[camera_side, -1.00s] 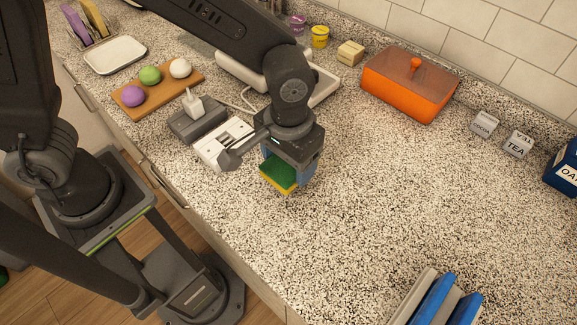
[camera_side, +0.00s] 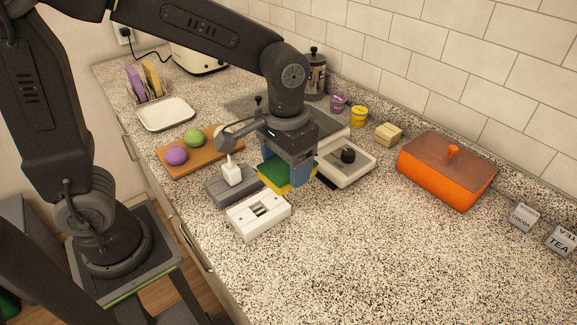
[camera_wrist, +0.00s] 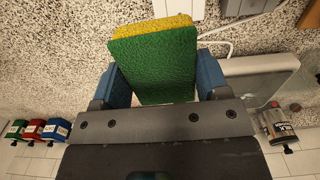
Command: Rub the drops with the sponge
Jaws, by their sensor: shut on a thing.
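The sponge (camera_side: 280,179), green on one face and yellow on the other, is held in my gripper (camera_side: 289,170). In the wrist view the sponge (camera_wrist: 155,60) sits between the two blue fingers of my gripper (camera_wrist: 163,80), its green face toward the camera and a yellow edge at the far end. My gripper is shut on it. In the side view the sponge appears above the counter (camera_side: 345,240), just behind a white slotted block. I cannot make out any drops on the speckled counter.
Close by are the white slotted block (camera_side: 258,213), a grey block (camera_side: 229,188) with a white plug, and a white appliance with a black knob (camera_side: 347,155). An orange box (camera_side: 440,178) stands to the right. The front right counter is clear.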

